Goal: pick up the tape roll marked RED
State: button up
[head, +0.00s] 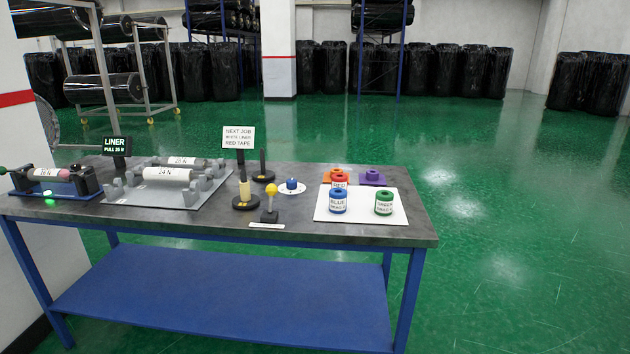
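The tape roll marked RED (339,177) stands toward the back of a white board (400,216) on the right part of the table. Its label reads RED. An orange piece (328,177) is close behind or under it; I cannot tell which. The blue roll (338,202), labelled BLUE, stands in front of it and hides its lower part. A green roll (384,203) stands to the front right, with a label too small to read surely. My gripper is not in view.
A purple piece (372,177) sits behind the green roll. Left of the board are a small blue item on a white disc (292,188), a yellow-knobbed stand (270,205), dark posts and roller fixtures (165,182). A sign (238,138) reads NEXT JOB, RED TAPE. Floor right of the table is clear.

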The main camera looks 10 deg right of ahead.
aim_at(340, 180)
jog(key=i+l+u, duration=0.2)
jog(key=l+u, duration=0.2)
jog(key=l, duration=0.2)
jog(key=i+l+u, duration=0.15)
jog(key=l+u, duration=0.3)
jog(key=l, duration=0.15)
jog(key=l+u, duration=0.4)
jog(key=l, duration=0.25)
jog(key=l+u, duration=0.4)
jog(key=l, duration=0.25)
jog(key=k+l+u, duration=0.2)
jog(key=l+u, duration=0.25)
jog(key=l, duration=0.15)
